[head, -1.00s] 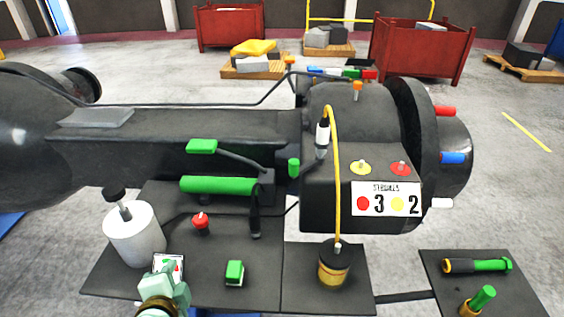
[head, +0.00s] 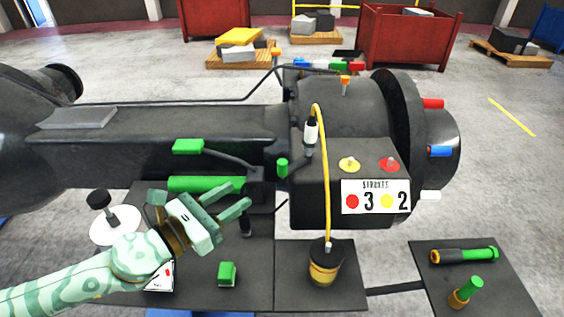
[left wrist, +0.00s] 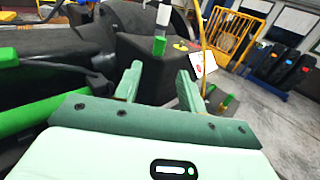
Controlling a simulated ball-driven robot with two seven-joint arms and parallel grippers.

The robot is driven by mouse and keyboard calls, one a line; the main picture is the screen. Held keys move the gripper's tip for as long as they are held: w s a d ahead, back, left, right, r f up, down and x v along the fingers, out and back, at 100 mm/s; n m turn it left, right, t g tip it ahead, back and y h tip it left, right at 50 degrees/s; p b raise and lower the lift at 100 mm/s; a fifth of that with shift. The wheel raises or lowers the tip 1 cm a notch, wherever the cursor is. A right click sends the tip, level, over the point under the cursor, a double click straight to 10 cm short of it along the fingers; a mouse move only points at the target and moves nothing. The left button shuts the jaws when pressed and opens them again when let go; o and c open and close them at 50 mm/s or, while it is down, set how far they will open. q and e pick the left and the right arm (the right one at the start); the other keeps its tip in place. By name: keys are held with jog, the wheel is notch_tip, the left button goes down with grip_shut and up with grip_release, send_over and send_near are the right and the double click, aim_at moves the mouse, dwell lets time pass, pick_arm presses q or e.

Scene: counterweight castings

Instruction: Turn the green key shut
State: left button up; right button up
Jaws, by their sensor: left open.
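A small upright green piece (head: 282,168), which looks like the green key, stands on the dark machine (head: 230,130) left of its boxy housing. It also shows in the left wrist view (left wrist: 159,46), beyond the gap between my fingers. My left gripper (head: 240,198) is open and empty, with its fingers pointing right, to the left of and a little nearer than the green piece. Its two fingers stand apart in the left wrist view (left wrist: 158,78). They do not appear to touch the piece. Whether it stands turned open or shut I cannot tell. My right gripper is not in view.
A green cylinder (head: 200,184) and a green lever (head: 188,146) lie close to my left gripper. A yellow cable (head: 328,180) runs down to a dark, yellow-banded pot (head: 324,265). A green block (head: 227,273) sits on the near plate. A side plate (head: 460,281) carries green-ended pieces.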

aim_at(278, 167)
pick_arm(q)
jog(key=x, duration=1.4)
jog(key=shift+w+d+p, duration=0.15)
jog(key=shift+d+p, duration=0.05)
jog(key=shift+p, duration=0.1)
grip_shut()
